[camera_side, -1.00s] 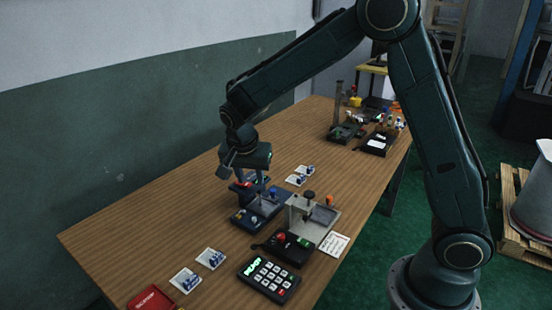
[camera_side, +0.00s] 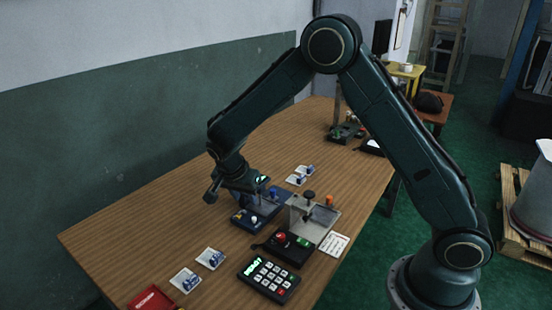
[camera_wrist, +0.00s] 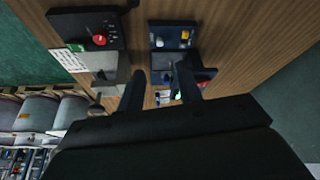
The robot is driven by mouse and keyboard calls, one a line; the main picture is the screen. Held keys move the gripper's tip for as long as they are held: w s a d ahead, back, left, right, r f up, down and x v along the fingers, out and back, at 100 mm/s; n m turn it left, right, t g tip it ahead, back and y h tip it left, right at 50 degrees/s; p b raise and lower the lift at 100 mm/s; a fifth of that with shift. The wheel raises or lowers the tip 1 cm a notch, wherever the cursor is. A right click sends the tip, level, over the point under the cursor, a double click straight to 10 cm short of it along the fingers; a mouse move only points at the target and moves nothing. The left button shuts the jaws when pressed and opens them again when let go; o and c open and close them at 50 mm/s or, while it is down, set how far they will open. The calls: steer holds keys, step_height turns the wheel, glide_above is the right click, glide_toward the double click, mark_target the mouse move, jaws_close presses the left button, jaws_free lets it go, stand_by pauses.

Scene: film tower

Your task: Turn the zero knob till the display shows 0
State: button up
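I cannot tell which knob is the zero knob. My gripper (camera_wrist: 160,67) is low over the rear of this instrument, its two fingers apart and nothing seen held. A red part (camera_wrist: 205,75) is beside the right finger. A small green-lit patch (camera_side: 262,178) shows near the gripper; I cannot read any number on it. The side view hides the fingertips behind my wrist.
A black box with a red button (camera_side: 281,237) and a grey stand (camera_side: 324,217) are right of the instrument. A keypad (camera_side: 268,278) with a green display, several small cards (camera_side: 210,259) and a red box (camera_side: 153,300) are in front. The table's left side is clear.

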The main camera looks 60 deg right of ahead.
mark_target(254, 218)
steer(key=x, duration=1.1)
steer(key=shift+d+f, duration=0.15)
steer(key=shift+f, duration=0.25)
jaws_close()
